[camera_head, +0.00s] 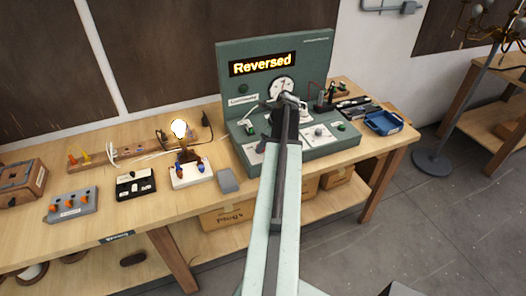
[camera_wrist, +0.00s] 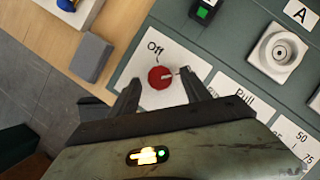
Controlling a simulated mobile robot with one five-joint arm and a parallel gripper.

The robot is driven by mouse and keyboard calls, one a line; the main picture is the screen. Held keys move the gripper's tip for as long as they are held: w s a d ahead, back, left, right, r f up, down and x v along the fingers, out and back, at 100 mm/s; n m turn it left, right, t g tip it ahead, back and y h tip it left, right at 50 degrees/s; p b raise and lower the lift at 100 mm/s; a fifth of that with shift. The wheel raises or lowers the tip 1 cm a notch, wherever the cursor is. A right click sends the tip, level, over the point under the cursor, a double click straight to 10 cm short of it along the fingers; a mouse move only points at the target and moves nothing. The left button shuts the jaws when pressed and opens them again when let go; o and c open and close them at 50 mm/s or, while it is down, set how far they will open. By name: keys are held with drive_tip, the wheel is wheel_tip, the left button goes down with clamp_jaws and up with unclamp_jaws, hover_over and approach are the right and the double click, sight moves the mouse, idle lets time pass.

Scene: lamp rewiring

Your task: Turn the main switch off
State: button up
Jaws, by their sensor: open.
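The main switch is a round red knob (camera_wrist: 160,77) on a white plate marked "Off" in the wrist view. A pale pointer mark on it points right, away from the "Off" label. My gripper (camera_wrist: 161,90) is open, with one dark finger on each side of the knob. I cannot tell whether the fingers touch it. In the head view my arm hides the knob. A lamp with a lit bulb (camera_head: 179,128) stands on the bench left of the console.
A grey block (camera_wrist: 91,57) lies beside the console; it also shows in the head view (camera_head: 228,181). A green rocker (camera_wrist: 203,13) and a white round socket (camera_wrist: 279,53) sit near the knob. A blue tray (camera_head: 383,122) is at the bench's right end.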

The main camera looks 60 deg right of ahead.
drive_tip(key=shift+w+f, duration=0.2)
drive_tip(key=shift+f, duration=0.35)
drive_tip(key=shift+r, duration=0.15)
